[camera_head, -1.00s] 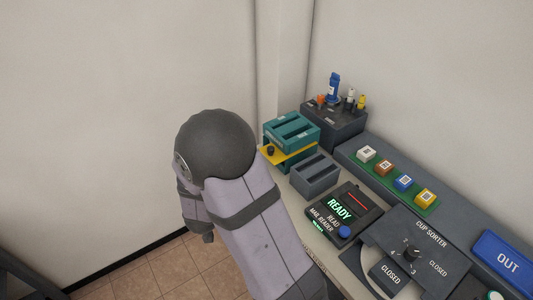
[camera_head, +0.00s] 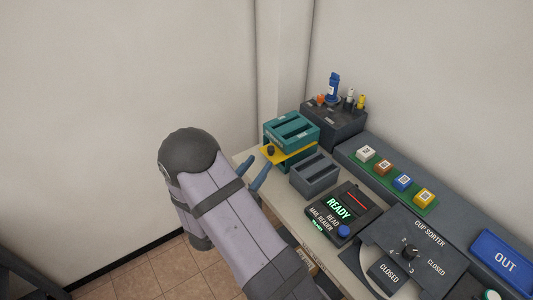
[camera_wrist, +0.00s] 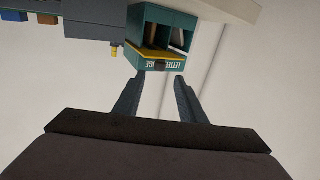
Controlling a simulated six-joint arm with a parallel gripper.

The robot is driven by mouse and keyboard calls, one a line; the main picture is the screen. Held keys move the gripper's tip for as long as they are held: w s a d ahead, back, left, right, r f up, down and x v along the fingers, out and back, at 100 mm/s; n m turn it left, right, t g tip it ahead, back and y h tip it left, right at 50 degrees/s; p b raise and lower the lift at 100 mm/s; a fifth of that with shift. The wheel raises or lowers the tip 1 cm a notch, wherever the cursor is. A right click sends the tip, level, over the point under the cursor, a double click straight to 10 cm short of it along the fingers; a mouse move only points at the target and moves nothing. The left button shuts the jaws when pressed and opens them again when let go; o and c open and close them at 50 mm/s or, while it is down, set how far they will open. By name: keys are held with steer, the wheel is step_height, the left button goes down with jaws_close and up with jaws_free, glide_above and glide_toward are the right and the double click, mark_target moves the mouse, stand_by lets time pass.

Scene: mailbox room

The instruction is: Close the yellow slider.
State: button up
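The yellow slider (camera_head: 275,156) is a flat yellow plate with a dark round knob (camera_head: 270,150), sticking out at the front left of the teal box (camera_head: 292,130). In the wrist view the teal box (camera_wrist: 160,30) is ahead, with the yellow slider (camera_wrist: 157,54) as a strip across its front. My gripper (camera_head: 256,171) is just in front of the slider, low and to the left of the box. In the wrist view its two fingers (camera_wrist: 158,86) are apart with nothing between them. They appear close below the box's lettered front; I cannot tell whether they touch it.
A grey open box (camera_head: 315,175) stands right of the teal box. The mail reader (camera_head: 345,212), cup sorter (camera_head: 415,250) and a green strip of coloured cubes (camera_head: 395,182) lie further right. A dark rack with coloured items (camera_head: 335,122) is behind.

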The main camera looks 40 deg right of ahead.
mark_target(269, 151)
steer(key=shift+p+x, duration=0.8)
steer(key=shift+x, duration=2.3)
jaws_close()
